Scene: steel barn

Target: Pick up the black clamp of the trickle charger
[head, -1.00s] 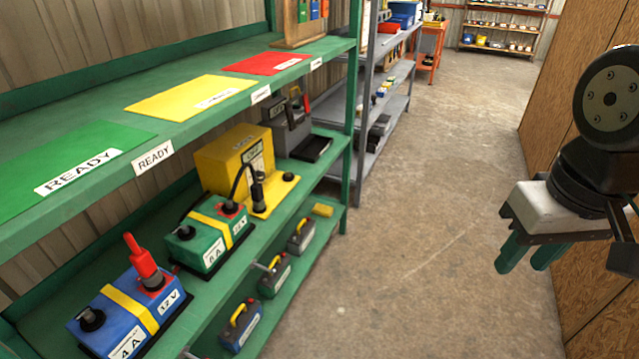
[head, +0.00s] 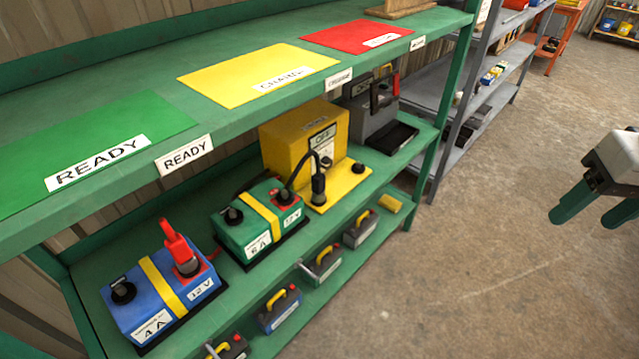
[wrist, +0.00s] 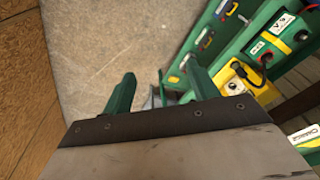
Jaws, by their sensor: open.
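A yellow charger box (head: 290,148) with an OFF panel stands on the green rack's middle shelf. A black clamp (head: 318,190) stands upright on its yellow base, with a black cable arching to it. They also show in the wrist view, the charger (wrist: 232,77) and the clamp (wrist: 240,68). A grey charger (head: 368,122) behind it carries a black and a red clamp; I cannot read which box is the trickle charger. My gripper (head: 598,208) is open and empty over the aisle, well right of the shelf. Its green fingers (wrist: 163,86) are apart in the wrist view.
A green battery (head: 244,235) and a blue battery (head: 135,312) with a red clamp (head: 181,246) stand left of the yellow charger. The upper shelf (head: 230,120) overhangs them. Small batteries sit below. The aisle floor (head: 480,250) is clear.

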